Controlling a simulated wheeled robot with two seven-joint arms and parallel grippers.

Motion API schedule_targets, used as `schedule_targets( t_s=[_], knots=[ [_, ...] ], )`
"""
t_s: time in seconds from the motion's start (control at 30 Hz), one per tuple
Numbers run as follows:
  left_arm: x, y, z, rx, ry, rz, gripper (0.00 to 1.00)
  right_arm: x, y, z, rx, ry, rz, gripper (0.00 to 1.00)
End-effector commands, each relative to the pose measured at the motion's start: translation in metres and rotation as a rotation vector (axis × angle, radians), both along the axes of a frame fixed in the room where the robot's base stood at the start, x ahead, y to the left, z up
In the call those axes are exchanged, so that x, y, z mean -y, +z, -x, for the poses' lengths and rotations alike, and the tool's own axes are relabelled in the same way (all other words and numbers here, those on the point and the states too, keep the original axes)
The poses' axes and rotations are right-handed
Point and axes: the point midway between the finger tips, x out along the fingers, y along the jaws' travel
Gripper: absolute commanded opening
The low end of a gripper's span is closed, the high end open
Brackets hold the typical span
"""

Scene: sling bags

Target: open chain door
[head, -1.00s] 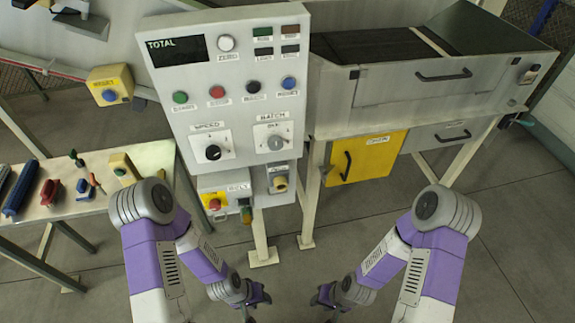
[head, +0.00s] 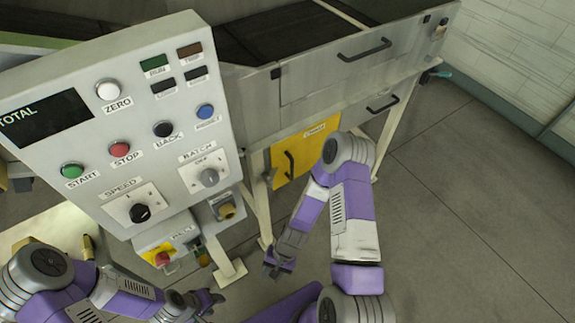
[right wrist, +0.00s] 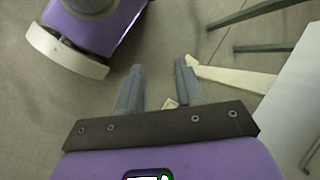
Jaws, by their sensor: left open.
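The yellow chain door (head: 312,146) is shut in the lower frame of the machine, with a dark vertical handle (head: 290,164) near its left edge. My right arm covers part of the door's right side. My right gripper (head: 275,268) is in front of and below the door, apart from the handle. In the right wrist view its two fingers (right wrist: 158,72) stand apart with only floor between them, so it is open and empty. My left gripper (head: 212,302) is open, low at the picture's bottom, below the control panel and away from the door.
The control panel (head: 130,150) with buttons and knobs stands left of the door. A grey drawer front with a dark handle (head: 383,102) lies right of the door. Machine legs (head: 258,215) reach the floor. The floor (head: 470,220) at right is clear.

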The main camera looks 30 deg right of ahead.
Motion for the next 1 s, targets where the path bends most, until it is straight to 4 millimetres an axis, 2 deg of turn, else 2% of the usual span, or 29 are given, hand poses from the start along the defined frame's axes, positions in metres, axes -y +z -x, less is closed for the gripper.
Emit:
schedule_targets(
  t_s=[0.07, 0.17, 0.27, 0.3, 0.37, 0.4, 0.47, 0.5, 0.6, 0.7, 0.8, 1.0],
  knots=[
    [0.000, 0.003, 0.001, -0.002, 0.000, 0.000, 0.43, 0.000, -0.006, -0.017, -0.134, -0.237, -0.113, 0.37],
    [0.000, 0.005, 0.001, -0.002, 0.000, 0.000, 0.43, 0.001, -0.002, -0.055, -0.259, -0.541, -0.314, 0.37],
    [0.000, 0.007, 0.001, -0.002, 0.000, 0.000, 0.43, 0.023, 0.009, -0.111, -0.311, -0.853, -0.563, 0.37],
    [0.000, 0.008, 0.001, -0.002, 0.000, 0.000, 0.43, 0.040, 0.015, -0.134, -0.308, -0.973, -0.669, 0.37],
    [0.000, 0.009, 0.001, -0.002, 0.000, 0.000, 0.43, 0.074, 0.024, -0.167, -0.280, -1.141, -0.821, 0.37],
    [0.000, 0.010, 0.001, -0.001, 0.001, 0.000, 0.43, 0.100, 0.029, -0.184, -0.248, -1.241, -0.916, 0.37],
    [0.000, 0.011, 0.001, -0.001, 0.001, 0.000, 0.43, 0.141, 0.037, -0.205, -0.190, -1.373, -1.044, 0.37],
    [0.000, 0.011, 0.001, -0.001, 0.000, 0.000, 0.43, 0.168, 0.041, -0.214, -0.144, -1.446, -1.118, 0.37],
    [0.000, 0.012, 0.001, -0.001, 0.000, 0.000, 0.43, 0.222, 0.050, -0.225, -0.041, -1.579, -1.254, 0.37],
    [0.000, 0.012, 0.001, -0.001, 0.001, 0.000, 0.43, 0.252, 0.055, -0.228, 0.024, -1.645, -1.324, 0.37],
    [0.000, 0.011, 0.001, -0.001, 0.001, 0.000, 0.43, 0.261, 0.056, -0.234, 0.048, -1.666, -1.350, 0.37],
    [0.000, 0.008, 0.001, -0.001, 0.001, 0.000, 0.43, 0.252, 0.056, -0.263, 0.046, -1.665, -1.350, 0.37]
  ],
)
